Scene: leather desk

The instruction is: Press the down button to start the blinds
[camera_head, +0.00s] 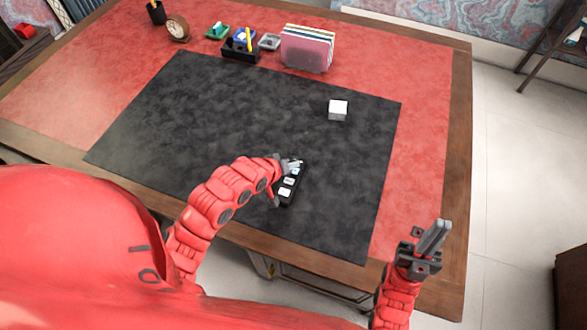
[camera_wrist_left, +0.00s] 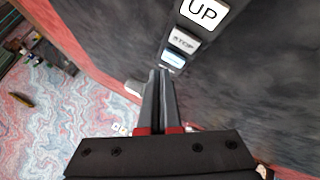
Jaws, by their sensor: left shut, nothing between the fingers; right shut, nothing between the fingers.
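A black control strip (camera_head: 288,193) with white buttons lies on the dark desk pad. My left gripper (camera_head: 283,166) is shut and empty at the strip's far end. Its fingertips (camera_wrist_left: 160,74) show close beside the pale blue button; I cannot tell whether they touch it. My right gripper (camera_head: 432,240) is shut and empty, off the desk's right front edge.
A white cube (camera_head: 338,112) sits on the desk pad (camera_head: 200,120), right of the strip. A file rack (camera_head: 306,50), a black organizer (camera_head: 240,50), a clock (camera_head: 177,28) and a pen cup (camera_head: 156,12) stand along the back. Most of the pad is clear.

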